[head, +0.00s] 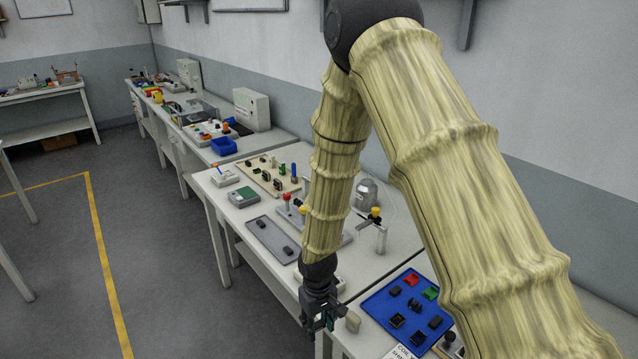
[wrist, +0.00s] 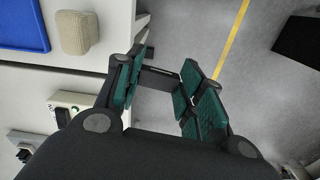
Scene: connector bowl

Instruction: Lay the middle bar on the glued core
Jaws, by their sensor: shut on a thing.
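My gripper (head: 323,319) hangs low at the front edge of the benches, left of the blue mat (head: 378,308). In the wrist view its green-padded fingers (wrist: 157,88) are apart, with a dark bar (wrist: 160,79) spanning between their tips. The bar is held over the floor beyond the table edge. Several small dark parts lie on the blue mat, among them one dark core-like part (head: 397,320) and another (head: 418,338). I cannot tell which is the glued core. In the wrist view only a corner of the blue mat (wrist: 22,24) shows.
A beige block (head: 352,322) stands beside the mat near the gripper. A grey tray (head: 262,228) with two dark pieces lies on the bench behind. A clamp stand (head: 377,232) rises near the mat. Open floor lies to the left.

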